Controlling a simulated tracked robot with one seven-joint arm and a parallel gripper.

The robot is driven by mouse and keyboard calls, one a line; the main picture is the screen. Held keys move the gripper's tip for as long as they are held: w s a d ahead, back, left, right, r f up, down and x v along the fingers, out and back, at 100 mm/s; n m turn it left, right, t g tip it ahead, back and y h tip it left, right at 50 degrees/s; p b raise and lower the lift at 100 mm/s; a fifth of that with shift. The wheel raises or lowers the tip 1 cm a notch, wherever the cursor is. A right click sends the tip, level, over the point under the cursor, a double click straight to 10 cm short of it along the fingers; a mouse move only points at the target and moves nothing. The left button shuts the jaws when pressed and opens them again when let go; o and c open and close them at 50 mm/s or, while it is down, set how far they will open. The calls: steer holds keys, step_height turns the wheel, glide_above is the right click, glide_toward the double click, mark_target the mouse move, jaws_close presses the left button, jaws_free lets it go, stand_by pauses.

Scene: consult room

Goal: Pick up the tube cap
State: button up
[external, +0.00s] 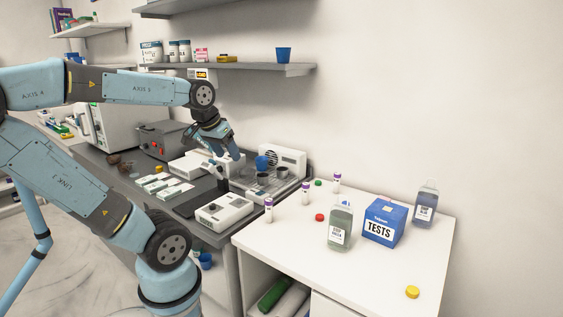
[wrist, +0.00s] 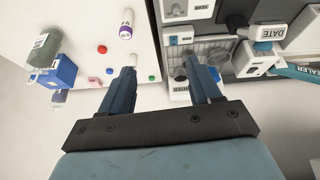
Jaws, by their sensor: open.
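Small round caps lie on the white counter: a red one (external: 319,217), a green one (external: 318,183) and a yellow one (external: 412,292). The pictures do not tell which is the tube cap. The red cap (wrist: 102,49) and green cap (wrist: 152,78) also show in the wrist view. Tubes with purple tops, such as this tube (external: 269,209), stand near the caps. My gripper (external: 228,156) is open and empty, above the grey bench left of the white counter. In the wrist view my gripper (wrist: 162,82) has the green cap between its fingers in the picture, well beyond them.
A green bottle (external: 341,227), a blue TESTS box (external: 385,222) and a dark blue bottle (external: 426,204) stand on the white counter (external: 285,255). Lab devices, including a white one (external: 224,211), crowd the grey bench. A shelf (external: 240,66) hangs above. The counter's front is mostly clear.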

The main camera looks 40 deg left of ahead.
steer(key=w+d+n+g, duration=0.1)
steer(key=w+d+n, duration=0.1)
steer(key=w+d, duration=0.45)
steer(key=n+g, duration=0.4)
glide_above(320, 215)
step_height(320, 215, down, 12)
step_height(320, 215, down, 13)
steer(key=shift+s, duration=0.1)
steer(key=shift+c, duration=0.2)
steer(key=c, duration=1.1)
